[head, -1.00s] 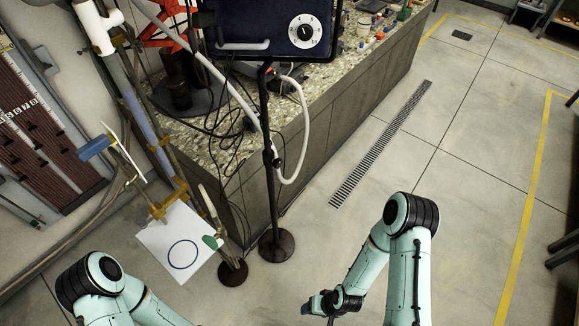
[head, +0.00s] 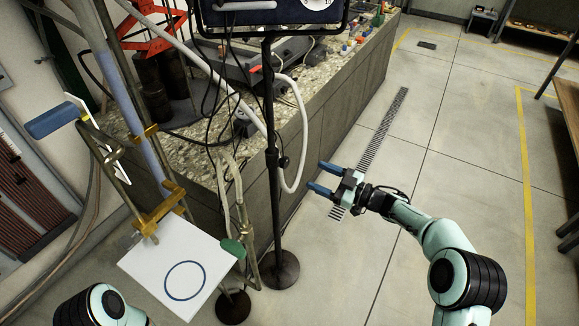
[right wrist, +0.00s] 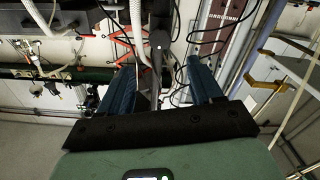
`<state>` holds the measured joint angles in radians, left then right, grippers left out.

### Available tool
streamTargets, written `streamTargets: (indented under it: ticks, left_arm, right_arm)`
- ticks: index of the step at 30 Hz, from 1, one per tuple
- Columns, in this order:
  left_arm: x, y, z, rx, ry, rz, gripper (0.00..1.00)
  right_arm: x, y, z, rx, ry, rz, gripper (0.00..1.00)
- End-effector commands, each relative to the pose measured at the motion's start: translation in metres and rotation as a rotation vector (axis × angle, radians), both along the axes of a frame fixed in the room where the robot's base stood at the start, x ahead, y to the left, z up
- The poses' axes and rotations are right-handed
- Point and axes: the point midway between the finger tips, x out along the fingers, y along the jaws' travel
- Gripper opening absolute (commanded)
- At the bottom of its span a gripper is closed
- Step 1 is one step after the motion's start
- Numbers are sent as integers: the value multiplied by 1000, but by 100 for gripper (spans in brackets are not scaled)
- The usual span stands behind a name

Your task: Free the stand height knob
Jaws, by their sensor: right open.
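The stand (head: 271,120) is a thin black pole on a round black base (head: 280,270), and it carries a dark blue box (head: 260,14) at the top. A small dark knob (head: 283,162) sits on the right side of the pole, about halfway up. My right gripper (head: 321,177) is open and empty, its blue fingers pointing left toward the pole, right of the knob and apart from it. In the right wrist view, a dark upright pole shows between the open fingers (right wrist: 160,75). My left gripper is out of view.
A white hose (head: 299,130) hangs in a loop between the pole and my right gripper. A stone-topped counter (head: 345,90) stands behind. A white board with a blue circle (head: 160,258) and a clamp stand are at left. Open floor (head: 450,170) lies right.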

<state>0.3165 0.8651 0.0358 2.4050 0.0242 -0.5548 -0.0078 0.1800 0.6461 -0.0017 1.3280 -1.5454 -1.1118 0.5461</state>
Motion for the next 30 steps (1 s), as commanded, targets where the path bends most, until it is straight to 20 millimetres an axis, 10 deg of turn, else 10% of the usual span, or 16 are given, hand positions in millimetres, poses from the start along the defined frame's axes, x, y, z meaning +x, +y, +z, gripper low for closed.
streamTargets:
  ticks: [12,28,30]
  left_arm:
    - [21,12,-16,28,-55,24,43]
    - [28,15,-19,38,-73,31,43]
    - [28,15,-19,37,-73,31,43]
  right_arm:
    - [49,69,-3,1,1,0,65]
    - [62,85,-1,1,2,-3,65]
    - [62,85,-1,1,2,-3,42]
